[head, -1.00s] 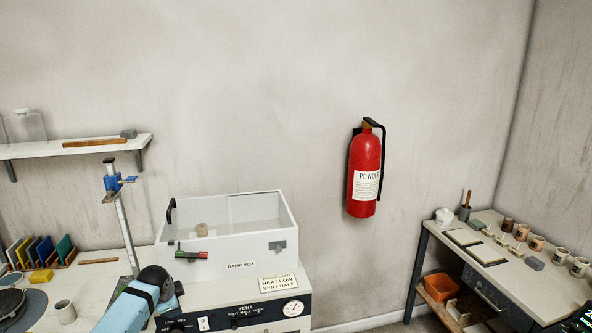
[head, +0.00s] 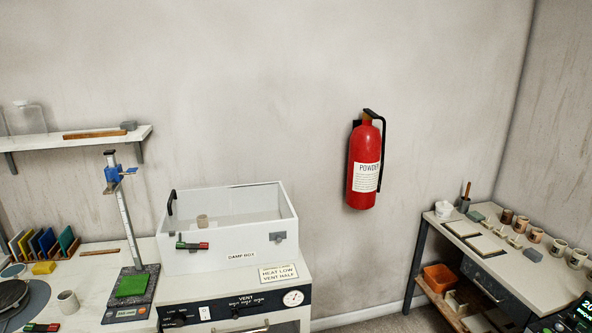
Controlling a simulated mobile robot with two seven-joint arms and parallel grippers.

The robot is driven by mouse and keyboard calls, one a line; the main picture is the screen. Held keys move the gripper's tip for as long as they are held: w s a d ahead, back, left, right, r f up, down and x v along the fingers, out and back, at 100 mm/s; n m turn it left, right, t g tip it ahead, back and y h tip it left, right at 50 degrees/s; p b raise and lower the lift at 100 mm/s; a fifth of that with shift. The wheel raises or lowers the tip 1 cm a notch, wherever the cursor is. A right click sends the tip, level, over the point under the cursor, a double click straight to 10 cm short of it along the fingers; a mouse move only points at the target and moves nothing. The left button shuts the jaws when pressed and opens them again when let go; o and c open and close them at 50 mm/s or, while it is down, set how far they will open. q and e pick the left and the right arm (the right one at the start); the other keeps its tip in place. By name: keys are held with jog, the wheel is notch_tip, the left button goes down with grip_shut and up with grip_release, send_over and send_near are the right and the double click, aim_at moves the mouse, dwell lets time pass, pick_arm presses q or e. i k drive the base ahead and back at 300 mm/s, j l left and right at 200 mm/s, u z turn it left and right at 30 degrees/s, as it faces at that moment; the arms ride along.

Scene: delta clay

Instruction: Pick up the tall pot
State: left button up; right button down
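A pale cylindrical pot (head: 68,302) stands upright on the left bench. I cannot tell which of these is the tall pot. Neither of my grippers is in view.
A red extinguisher (head: 364,200) hangs on the wall. A wheel (head: 14,298) lies at the left edge. An orange bin (head: 440,277) sits below the right table.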

aim_at(68, 302)
jog(key=u, duration=1.45)
